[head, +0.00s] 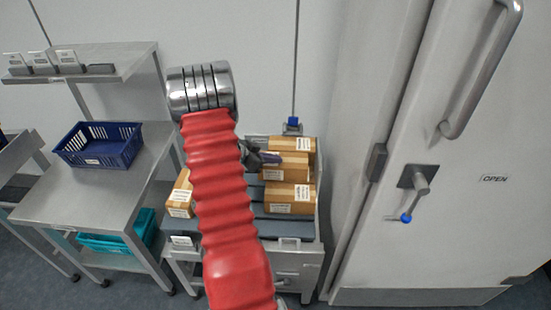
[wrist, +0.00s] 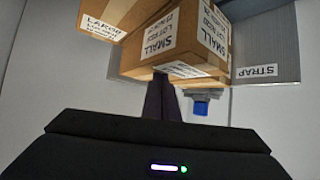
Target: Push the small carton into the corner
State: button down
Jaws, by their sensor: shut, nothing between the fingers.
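The small carton (wrist: 143,62) is brown with white labels reading SMALL. In the wrist view it fills the upper middle, just past my fingertips. A carton labelled LARGE (wrist: 122,12) is beside it at the upper left. My gripper (head: 270,157) is shut and empty, its dark fingers (wrist: 162,100) pointing at the small carton's lower edge in the picture. I cannot tell whether they touch it. In the head view, brown cartons sit on the grey bench right of my arm: a front one (head: 290,192) and others behind. Their labels are too small to read there.
Another carton (head: 181,196) lies left of my arm. A blue crate (head: 98,158) stands on the left table. A door with a handle (head: 420,180) is at right.

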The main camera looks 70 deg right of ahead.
jog(key=shift+a+f, duration=0.4)
jog(key=shift+f, duration=0.15)
jog(key=shift+w+d+r, duration=0.1)
jog(key=shift+d+r, duration=0.05)
jog(key=shift+r, duration=0.6)
jog(key=shift+r, duration=0.1)
jog(key=shift+r, duration=0.1)
jog(key=shift+w+r, duration=0.15)
jog(key=shift+w, duration=0.05)
jog(key=w+a, duration=0.7)
jog(key=a, duration=0.2)
jog(key=shift+w, duration=0.4)
